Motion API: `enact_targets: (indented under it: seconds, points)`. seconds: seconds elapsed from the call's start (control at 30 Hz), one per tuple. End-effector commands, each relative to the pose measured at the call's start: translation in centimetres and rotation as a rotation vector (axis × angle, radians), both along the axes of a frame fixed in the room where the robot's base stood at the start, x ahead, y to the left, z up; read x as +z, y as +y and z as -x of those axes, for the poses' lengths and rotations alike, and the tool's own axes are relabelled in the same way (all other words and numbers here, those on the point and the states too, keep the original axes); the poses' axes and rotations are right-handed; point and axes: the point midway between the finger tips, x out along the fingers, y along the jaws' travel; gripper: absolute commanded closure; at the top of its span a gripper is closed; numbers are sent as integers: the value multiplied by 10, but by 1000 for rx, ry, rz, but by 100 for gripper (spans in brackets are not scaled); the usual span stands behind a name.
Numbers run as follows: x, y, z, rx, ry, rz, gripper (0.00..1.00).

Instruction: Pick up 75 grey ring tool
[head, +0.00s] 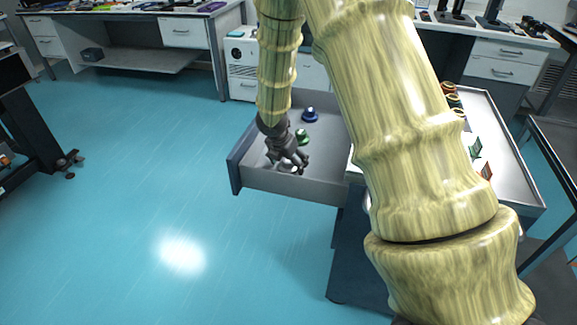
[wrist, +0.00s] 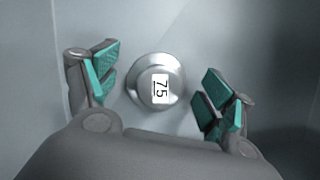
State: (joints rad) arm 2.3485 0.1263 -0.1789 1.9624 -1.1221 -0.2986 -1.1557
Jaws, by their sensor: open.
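The grey ring tool (wrist: 144,93) shows in the wrist view as a round, shiny grey piece with a white label reading 75. It sits on the drawer floor between the two open fingers of my gripper (wrist: 156,92), apart from both teal pads. In the head view my gripper (head: 291,168) reaches down into the open drawer (head: 290,187), near its front wall. There the grey tool is mostly hidden by my fingers.
A green piece (head: 302,136) and a blue piece (head: 310,115) stand in the same drawer, behind my gripper. The drawer walls are close around my gripper. A tray top (head: 520,190) with several coloured pieces is at the right. Open floor lies left.

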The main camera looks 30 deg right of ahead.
Motion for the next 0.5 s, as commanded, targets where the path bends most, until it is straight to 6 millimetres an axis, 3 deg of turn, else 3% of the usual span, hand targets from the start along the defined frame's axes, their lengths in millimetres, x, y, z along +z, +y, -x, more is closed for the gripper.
enact_targets:
  seconds: [0.03,0.3,0.5]
  points:
    - [0,0,0,0,0,0,20]
    - [0,0,0,0,0,0,66]
    - [0,0,0,0,0,0,66]
